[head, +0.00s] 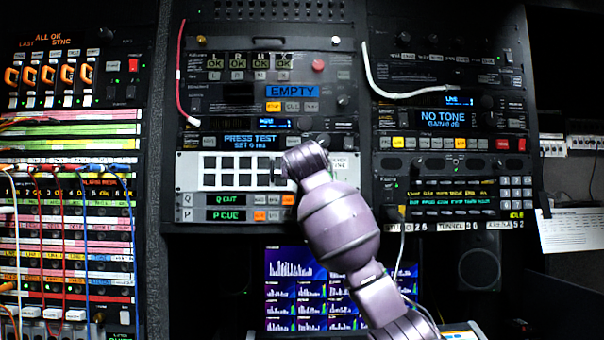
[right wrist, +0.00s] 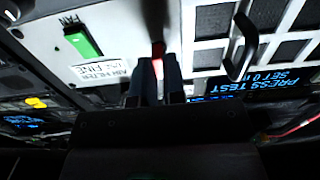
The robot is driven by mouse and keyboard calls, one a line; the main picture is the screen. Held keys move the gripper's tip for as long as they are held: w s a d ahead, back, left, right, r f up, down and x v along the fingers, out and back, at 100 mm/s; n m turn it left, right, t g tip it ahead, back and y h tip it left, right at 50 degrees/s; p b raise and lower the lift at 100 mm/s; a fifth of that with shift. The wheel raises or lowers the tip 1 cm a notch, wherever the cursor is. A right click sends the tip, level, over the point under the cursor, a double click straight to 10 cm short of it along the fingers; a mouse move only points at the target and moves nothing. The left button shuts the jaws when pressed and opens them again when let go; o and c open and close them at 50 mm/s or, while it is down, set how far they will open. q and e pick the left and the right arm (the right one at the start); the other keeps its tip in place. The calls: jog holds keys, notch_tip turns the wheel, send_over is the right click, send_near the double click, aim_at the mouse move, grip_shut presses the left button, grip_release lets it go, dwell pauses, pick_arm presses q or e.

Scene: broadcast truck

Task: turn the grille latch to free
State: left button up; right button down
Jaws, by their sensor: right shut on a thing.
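The white grille panel (head: 191,167) with dark openings sits in the middle rack, partly covered by my right arm. It also shows upside down in the right wrist view (right wrist: 135,25), with a black pull handle (right wrist: 241,50) and a green marker (right wrist: 80,40). My right gripper (right wrist: 160,62) is at the panel face, its dark fingers shut on a small red piece, the grille latch (right wrist: 158,66). Most of the latch is hidden between the fingers, so its turn angle cannot be told. In the head view my wrist hides the gripper and latch. My left gripper is in neither view.
Rack units with lit displays stand above and below the panel, including the PRESS TEST display (head: 252,140). A red cable (head: 180,75) and a white cable (head: 370,75) hang above. A monitor (head: 295,290) is below. A patch bay with cables (head: 70,220) is left.

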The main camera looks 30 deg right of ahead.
jog(key=shift+m, duration=0.3)
jog(key=c, duration=1.2)
grip_release()
jog(key=shift+s, duration=0.1)
jog(key=b+v, duration=0.2)
jog(key=v, duration=0.8)
jog(key=shift+s+a, duration=0.2)
jog(key=shift+a, duration=0.05)
